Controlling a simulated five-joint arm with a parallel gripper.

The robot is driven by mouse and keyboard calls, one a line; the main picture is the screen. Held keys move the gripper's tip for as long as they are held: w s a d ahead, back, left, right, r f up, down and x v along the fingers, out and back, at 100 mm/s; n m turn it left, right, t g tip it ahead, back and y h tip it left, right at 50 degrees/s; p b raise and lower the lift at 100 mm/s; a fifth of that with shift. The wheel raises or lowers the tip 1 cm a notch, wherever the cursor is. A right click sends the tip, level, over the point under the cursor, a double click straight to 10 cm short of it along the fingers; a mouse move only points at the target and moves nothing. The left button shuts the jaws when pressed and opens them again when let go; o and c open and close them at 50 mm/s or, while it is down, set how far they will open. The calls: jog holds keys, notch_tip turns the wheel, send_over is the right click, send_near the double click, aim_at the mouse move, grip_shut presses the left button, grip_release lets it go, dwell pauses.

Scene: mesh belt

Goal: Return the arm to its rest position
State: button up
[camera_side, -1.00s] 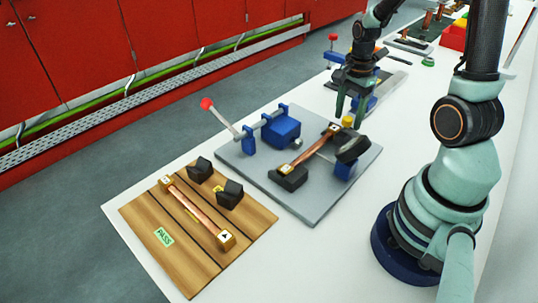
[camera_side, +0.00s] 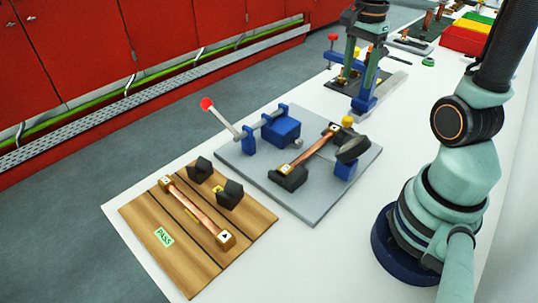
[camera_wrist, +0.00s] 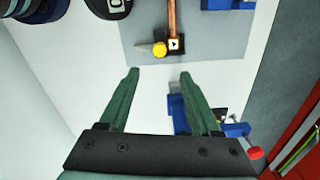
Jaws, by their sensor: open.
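My gripper (camera_side: 362,72) is raised above the table, just behind the grey fixture plate (camera_side: 316,208) in the side view. Its two green fingers are apart with nothing between them. In the wrist view my gripper (camera_wrist: 160,74) is also open and empty, over white table. A copper bar (camera_side: 310,153) with brass ends lies on the grey plate, clear of the fingers. Its one end (camera_wrist: 174,42) shows at the top of the wrist view, beside a yellow knob (camera_wrist: 159,49).
A wooden board (camera_side: 190,268) at the front left holds another copper bar (camera_side: 196,208), black blocks and a green PASS label (camera_side: 164,236). The plate carries a blue clamp (camera_side: 281,130) and a red-knobbed lever (camera_side: 207,104). A second blue fixture stands behind. Coloured bins (camera_side: 466,36) are far back.

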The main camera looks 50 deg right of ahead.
jog(key=a+r+n+t, duration=0.2)
jog(key=a+n, duration=0.6)
jog(key=n, duration=0.2)
jog(key=a+r+n+t, duration=0.3)
jog(key=a+n, duration=0.5)
jog(key=n, duration=0.2)
jog(key=shift+w+a+t, duration=0.25)
jog(key=shift+w+t, duration=0.05)
jog(key=shift+w, duration=0.05)
